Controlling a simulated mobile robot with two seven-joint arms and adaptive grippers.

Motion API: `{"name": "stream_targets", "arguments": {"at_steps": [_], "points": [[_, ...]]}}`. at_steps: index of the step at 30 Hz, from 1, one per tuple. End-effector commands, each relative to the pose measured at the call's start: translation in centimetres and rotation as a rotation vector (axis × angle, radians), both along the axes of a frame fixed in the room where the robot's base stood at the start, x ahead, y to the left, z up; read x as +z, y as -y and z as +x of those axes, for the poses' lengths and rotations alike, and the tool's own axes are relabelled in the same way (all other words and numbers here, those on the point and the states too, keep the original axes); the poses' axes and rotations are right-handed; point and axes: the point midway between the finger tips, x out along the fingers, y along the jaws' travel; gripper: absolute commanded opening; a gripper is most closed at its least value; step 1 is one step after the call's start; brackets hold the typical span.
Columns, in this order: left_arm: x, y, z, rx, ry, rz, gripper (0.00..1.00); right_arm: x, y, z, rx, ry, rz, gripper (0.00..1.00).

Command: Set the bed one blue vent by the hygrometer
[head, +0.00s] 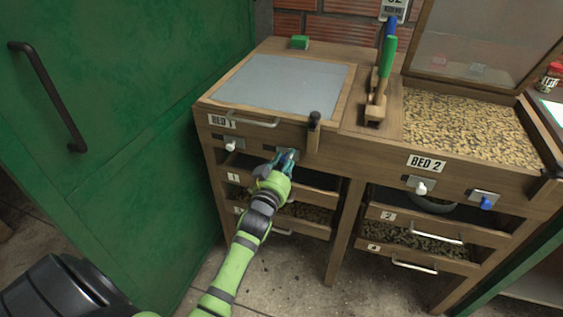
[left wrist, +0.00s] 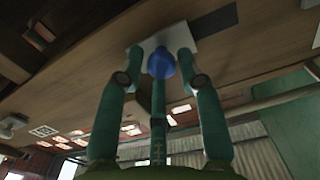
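The bed one blue vent knob (left wrist: 161,63) sits on a pale plate under the BED 1 label side of the cabinet; in the head view the plate (head: 291,154) shows, with the knob mostly hidden by my gripper. My left gripper (head: 287,158) is at this plate. In the left wrist view its fingers (left wrist: 160,60) are spread on both sides of the blue knob, with gaps visible, so it is open around it. My right gripper is not in view.
A white knob (head: 230,146) sits left of my gripper. BED 2 has its own white knob (head: 421,188) and blue knob (head: 487,203). Drawers with handles lie below. A green door (head: 120,120) stands close on the left. A green-handled tool (head: 386,60) stands on top.

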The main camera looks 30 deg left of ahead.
Motion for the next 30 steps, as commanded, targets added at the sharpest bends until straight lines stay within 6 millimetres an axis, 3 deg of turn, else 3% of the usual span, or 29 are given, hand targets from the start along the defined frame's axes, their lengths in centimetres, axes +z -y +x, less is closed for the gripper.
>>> {"name": "stream_targets", "arguments": {"at_steps": [13, 24, 30], "points": [[-0.4, 0.1, -0.9, 0.003, -0.009, -0.002, 0.48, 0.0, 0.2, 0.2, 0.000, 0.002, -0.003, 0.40], [-0.4, 1.9, -8.1, 0.002, -0.009, -0.003, 0.48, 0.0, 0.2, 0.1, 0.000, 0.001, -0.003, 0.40], [-0.3, 2.6, -10.9, 0.002, -0.006, -0.004, 0.48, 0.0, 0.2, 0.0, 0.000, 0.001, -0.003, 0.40]]}}
